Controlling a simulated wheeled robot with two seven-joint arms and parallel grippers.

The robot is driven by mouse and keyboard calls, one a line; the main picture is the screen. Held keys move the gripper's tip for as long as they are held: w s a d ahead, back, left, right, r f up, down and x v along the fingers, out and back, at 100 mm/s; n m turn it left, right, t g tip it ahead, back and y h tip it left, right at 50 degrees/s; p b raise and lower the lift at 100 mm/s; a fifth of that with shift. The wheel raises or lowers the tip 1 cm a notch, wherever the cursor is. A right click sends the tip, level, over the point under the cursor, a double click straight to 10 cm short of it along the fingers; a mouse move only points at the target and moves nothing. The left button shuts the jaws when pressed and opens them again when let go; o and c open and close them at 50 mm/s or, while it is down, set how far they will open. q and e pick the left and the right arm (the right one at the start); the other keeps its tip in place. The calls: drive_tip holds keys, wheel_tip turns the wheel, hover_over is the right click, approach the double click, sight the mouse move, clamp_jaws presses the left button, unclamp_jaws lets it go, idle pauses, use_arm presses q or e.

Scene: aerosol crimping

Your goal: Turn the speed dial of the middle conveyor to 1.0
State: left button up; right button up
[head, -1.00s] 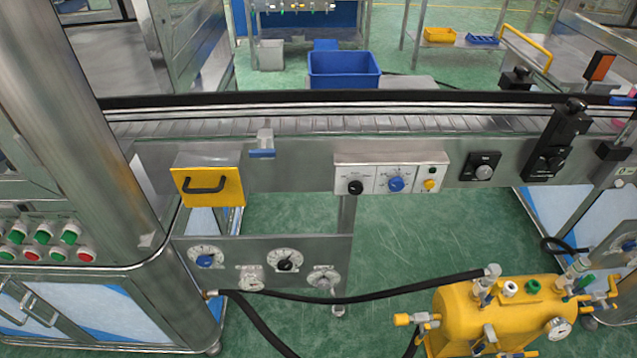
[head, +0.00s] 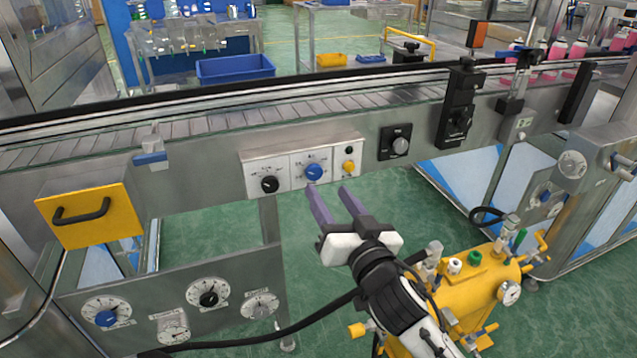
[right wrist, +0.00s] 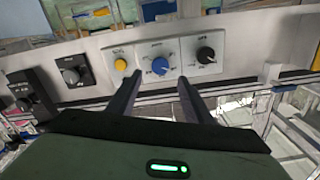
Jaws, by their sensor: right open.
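The conveyor's white control panel (head: 256,160) carries a black dial (head: 270,184), a blue dial (head: 314,172) and a yellow button (head: 348,167). Its printed labels are too small to read, so I cannot tell the settings. My right gripper (head: 328,190) is open and empty, just in front of and below the blue dial. In the right wrist view, the fingers (right wrist: 160,80) point at the panel, with the blue dial (right wrist: 160,66) between and just beyond the tips. The black dial (right wrist: 206,55) is to the right there, the yellow button (right wrist: 120,65) to the left. My left gripper is not in view.
A black box with a grey knob (head: 400,146) sits right of the panel. A yellow box with a handle (head: 92,214) is at left. A lower panel with several dials (head: 208,299) is below. A yellow tank (head: 470,290) with hoses stands below my right arm.

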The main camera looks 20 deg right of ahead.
sight(315, 174)
drive_tip(key=w, duration=0.7)
drive_tip(key=shift+a, duration=0.15)
drive_tip(key=shift+s, duration=0.1)
drive_tip(key=c, duration=1.1)
